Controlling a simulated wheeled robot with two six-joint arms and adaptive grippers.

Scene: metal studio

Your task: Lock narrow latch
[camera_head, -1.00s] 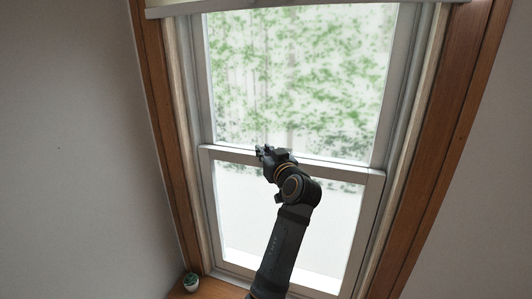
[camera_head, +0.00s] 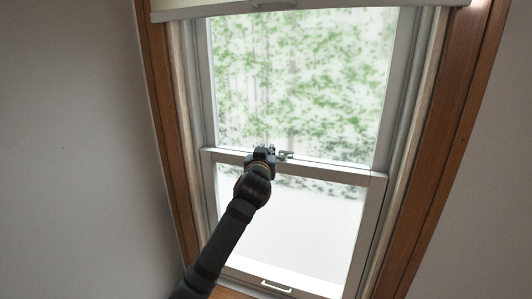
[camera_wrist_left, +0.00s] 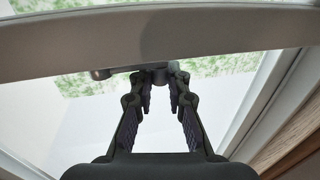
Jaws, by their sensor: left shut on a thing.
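The small grey latch (camera_head: 286,155) sits on the window's middle rail, just right of my left gripper in the head view. My left gripper (camera_head: 263,150) is at the rail, its arm coming up from the lower left. In the left wrist view, its two fingers (camera_wrist_left: 160,76) come together at the tips, shut on part of the latch. A rounded grey end of the latch (camera_wrist_left: 101,74) sticks out to the left of the fingers. The gripped part is mostly hidden between the fingertips. My right gripper is not in view.
The white middle rail (camera_head: 340,172) crosses the window between the upper and lower panes. A white handle (camera_head: 276,286) is on the lower sash. A pale blind (camera_head: 225,10) hangs at the top. Brown wooden frame (camera_head: 440,170) and grey walls stand at both sides.

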